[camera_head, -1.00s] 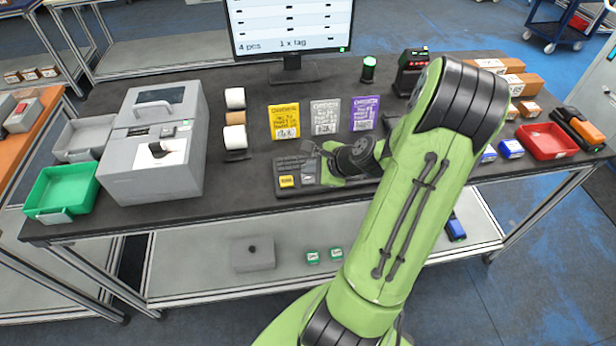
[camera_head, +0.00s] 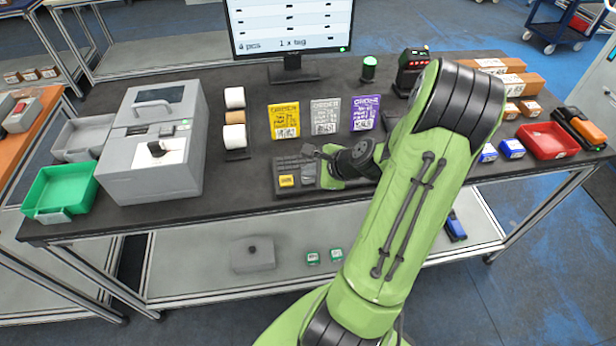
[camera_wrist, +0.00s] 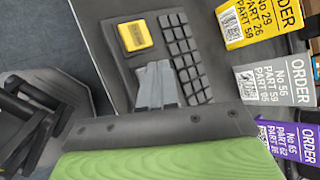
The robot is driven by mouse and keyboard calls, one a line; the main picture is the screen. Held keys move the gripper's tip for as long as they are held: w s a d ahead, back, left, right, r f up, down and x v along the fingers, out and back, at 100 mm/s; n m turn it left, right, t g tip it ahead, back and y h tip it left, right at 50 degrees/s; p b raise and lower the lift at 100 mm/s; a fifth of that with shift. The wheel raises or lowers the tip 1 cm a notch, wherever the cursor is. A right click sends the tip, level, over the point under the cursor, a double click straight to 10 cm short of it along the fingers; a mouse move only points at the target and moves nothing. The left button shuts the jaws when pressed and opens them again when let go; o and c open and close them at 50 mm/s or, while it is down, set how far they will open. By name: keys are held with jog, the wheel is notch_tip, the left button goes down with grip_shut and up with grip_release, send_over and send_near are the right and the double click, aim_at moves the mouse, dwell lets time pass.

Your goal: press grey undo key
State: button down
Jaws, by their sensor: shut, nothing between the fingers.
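A dark keypad (camera_head: 283,192) lies on the bench, with a yellow key (camera_head: 287,181) and a block of small dark keys. The grey key (camera_head: 308,181) shows small beside the yellow one in the head view. In the wrist view, the yellow key (camera_wrist: 135,36) and the dark keys (camera_wrist: 185,55) are clear. My gripper (camera_wrist: 158,70) is shut and empty over the keypad, beside the yellow key. Its fingers cover the place of the grey key in that view. I cannot tell whether the tips touch it.
Yellow (camera_head: 284,120), grey (camera_head: 325,116) and purple (camera_head: 365,112) order cards stand behind the keypad. A grey printer-like machine (camera_head: 150,165) and a green tray (camera_head: 62,190) are to the left. A red tray (camera_head: 548,141) is to the right. A monitor (camera_head: 291,30) stands behind.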

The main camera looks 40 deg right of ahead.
aim_at(311, 180)
jog(key=shift+f, duration=0.3)
dwell(0.4)
jog(key=shift+r+p, duration=0.75)
jog(key=shift+r, duration=0.15)
notch_tip(311, 180, up, 5)
jog(key=p, duration=0.5)
jog(key=shift+r, duration=0.15)
